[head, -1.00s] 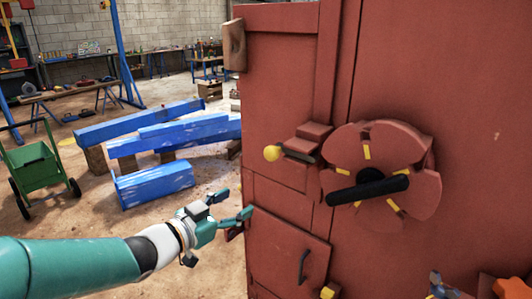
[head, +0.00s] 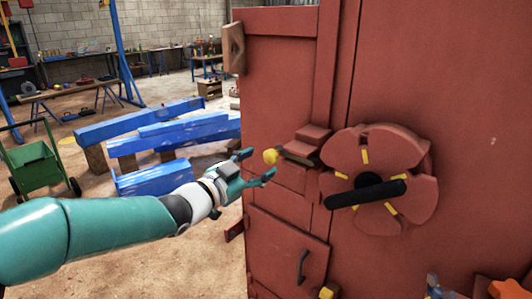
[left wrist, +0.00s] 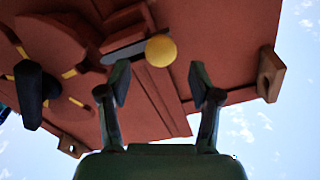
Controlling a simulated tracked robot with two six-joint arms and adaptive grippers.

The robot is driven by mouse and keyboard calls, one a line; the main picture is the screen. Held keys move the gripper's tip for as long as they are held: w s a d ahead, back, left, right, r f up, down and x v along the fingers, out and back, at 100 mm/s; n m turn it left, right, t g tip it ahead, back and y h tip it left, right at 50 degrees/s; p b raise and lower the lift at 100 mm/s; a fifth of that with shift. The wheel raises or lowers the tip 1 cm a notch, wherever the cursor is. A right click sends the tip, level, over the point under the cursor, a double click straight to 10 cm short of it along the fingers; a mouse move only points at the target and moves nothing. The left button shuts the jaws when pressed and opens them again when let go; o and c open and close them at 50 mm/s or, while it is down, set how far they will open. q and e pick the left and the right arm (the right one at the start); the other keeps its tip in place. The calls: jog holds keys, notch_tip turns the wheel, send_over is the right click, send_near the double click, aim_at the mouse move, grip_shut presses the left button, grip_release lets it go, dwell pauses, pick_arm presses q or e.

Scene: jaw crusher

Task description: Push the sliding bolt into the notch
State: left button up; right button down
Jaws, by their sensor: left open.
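The sliding bolt's yellow ball knob (head: 270,156) sticks out on the left of a red block-shaped guide (head: 306,146) on the red machine. The notched red disc (head: 378,150) with yellow marks and a black handle (head: 366,192) sits right of it. My left gripper (head: 261,166) is open and empty, its fingers just left of the knob in the head view. In the left wrist view the knob (left wrist: 161,50) lies beyond and between the open fingertips (left wrist: 159,80), with the grey bolt rod (left wrist: 124,54) beside it. No contact is clear.
The red machine wall (head: 460,130) fills the right side. A small door with a dark handle (head: 302,265) is below the bolt. Blue beams (head: 155,132) lie on the floor to the left, near a green cart (head: 35,168).

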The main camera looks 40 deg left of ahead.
aim_at(267, 158)
pick_arm(q)
jog(key=w, duration=0.4)
jog(key=shift+w+d+p, duration=0.15)
jog(key=shift+w+p, duration=0.25)
grip_shut()
